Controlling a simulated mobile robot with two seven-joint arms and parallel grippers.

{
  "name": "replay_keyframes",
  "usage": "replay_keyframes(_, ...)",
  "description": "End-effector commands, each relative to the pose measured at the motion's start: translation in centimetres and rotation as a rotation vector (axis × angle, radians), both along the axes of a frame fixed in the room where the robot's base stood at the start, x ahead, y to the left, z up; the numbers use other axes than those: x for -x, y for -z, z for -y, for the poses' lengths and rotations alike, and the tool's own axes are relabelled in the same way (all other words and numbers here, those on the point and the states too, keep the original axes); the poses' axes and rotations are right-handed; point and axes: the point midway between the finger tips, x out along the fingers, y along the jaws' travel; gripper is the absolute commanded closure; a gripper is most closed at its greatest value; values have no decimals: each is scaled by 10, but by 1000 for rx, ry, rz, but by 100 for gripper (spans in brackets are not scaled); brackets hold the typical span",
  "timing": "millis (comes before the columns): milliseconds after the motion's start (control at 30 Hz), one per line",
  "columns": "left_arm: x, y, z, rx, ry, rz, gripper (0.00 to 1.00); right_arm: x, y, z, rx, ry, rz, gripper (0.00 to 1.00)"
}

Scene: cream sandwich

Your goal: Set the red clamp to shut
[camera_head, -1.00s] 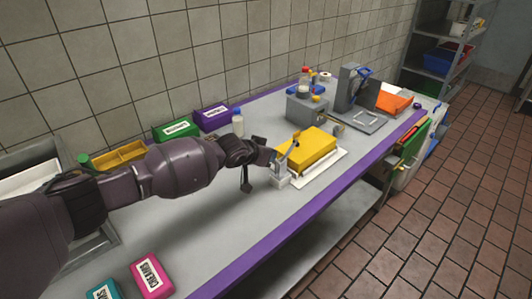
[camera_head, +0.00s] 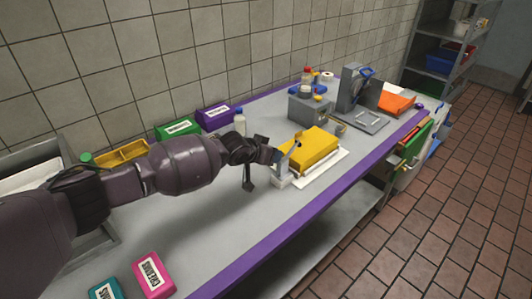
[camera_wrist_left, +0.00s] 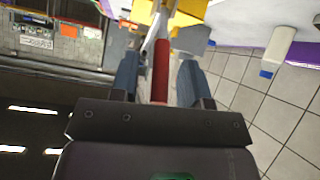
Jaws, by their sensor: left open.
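The clamp (camera_head: 282,178) is a small pale grey fixture at the near left corner of the white board, beside a yellow block (camera_head: 318,147). In the head view its grey lever stands up in front of the block. In the left wrist view its red handle (camera_wrist_left: 161,72) lies between the two blue-grey fingers of my left gripper (camera_wrist_left: 157,64). The fingers are open, with a gap visible on each side of the handle. In the head view the left gripper (camera_head: 271,157) is at the clamp, and its fingers are partly hidden. My right gripper is not in view.
The white board (camera_head: 327,172) lies near the purple front edge of the counter. A grey box (camera_head: 312,108) and a grey stand (camera_head: 350,87) are farther back. A white bottle (camera_head: 239,122) stands behind my left arm.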

Motion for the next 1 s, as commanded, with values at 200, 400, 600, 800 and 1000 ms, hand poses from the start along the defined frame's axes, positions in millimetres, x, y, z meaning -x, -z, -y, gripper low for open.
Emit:
replay_keyframes(200, 9, -8, -8, 0, 1, 0, 58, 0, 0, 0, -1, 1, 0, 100)
replay_keyframes(400, 25, -23, -22, 1, 1, 1, 58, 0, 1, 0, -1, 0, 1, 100)
replay_keyframes(600, 43, -39, -37, 1, 0, 1, 58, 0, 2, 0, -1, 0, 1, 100)
replay_keyframes(800, 58, -54, -50, -1, -1, 0, 58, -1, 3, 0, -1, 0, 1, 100)
replay_keyframes(1000, 66, -61, -56, 0, -1, -1, 58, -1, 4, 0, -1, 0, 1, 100)
